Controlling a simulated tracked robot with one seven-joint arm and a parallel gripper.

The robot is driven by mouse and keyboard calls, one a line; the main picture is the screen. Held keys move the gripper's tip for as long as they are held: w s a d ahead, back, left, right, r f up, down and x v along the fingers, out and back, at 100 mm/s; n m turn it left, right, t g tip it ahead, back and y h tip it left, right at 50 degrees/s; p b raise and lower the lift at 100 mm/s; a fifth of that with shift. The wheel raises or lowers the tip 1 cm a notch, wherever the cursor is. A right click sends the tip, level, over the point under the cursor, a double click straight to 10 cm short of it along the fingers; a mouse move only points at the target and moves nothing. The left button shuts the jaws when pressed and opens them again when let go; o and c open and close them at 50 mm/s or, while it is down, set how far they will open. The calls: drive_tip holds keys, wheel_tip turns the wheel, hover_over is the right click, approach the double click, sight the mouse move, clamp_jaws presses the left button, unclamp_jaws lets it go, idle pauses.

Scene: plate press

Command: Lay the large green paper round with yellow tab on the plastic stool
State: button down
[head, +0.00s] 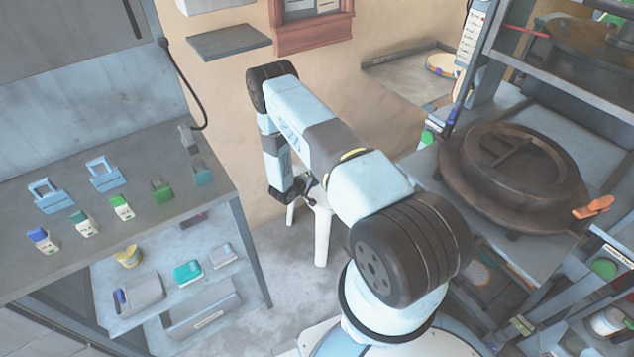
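The white plastic stool (322,235) stands on the floor in the middle, partly hidden behind my arm. Its top is mostly covered, and two of its legs show. My gripper (304,187) is the dark end of my arm, pointing down at the stool's top. Its fingers are too small and dark to tell whether they are open or shut, or whether they hold anything. I cannot make out a large green paper round with a yellow tab anywhere in the head view.
A grey bench (130,215) with several small blocks is on the left, above a lower shelf (110,280). A round brown press (510,180) with an orange handle (592,207) is on the right. Some floor (288,262) is clear.

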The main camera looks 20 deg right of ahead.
drive_tip(key=c, duration=1.8)
unclamp_jaws()
drive_tip(key=shift+o, duration=0.9)
